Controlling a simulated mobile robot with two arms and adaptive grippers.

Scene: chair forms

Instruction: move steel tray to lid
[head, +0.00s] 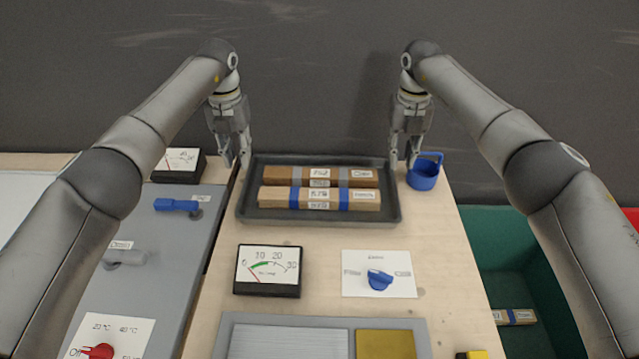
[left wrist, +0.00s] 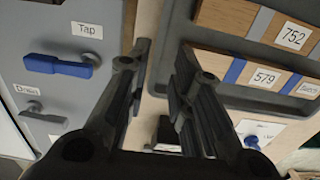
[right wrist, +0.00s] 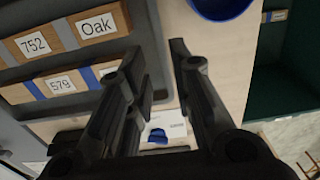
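A dark grey tray (head: 318,219) lies on the light wooden worktop and carries two wooden bars, the nearer one banded in blue; I take it for the steel tray. My left gripper (head: 236,162) is at its left edge, open, and the tray's edge shows beside its fingers in the left wrist view (left wrist: 176,95). My right gripper (head: 402,162) is at the right edge, open, and the tray edge shows in the right wrist view (right wrist: 145,40). Neither is visibly closed on the tray. A grey panel (head: 160,250) at left has controls; I cannot tell whether it is the lid.
A blue cup (head: 424,175) stands close beside my right gripper. A gauge (head: 268,269) and a blue knob on a white card (head: 379,279) are in front of the tray. A grey-framed panel (head: 440,340) lies at the front. A green bin (head: 510,260) is at right.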

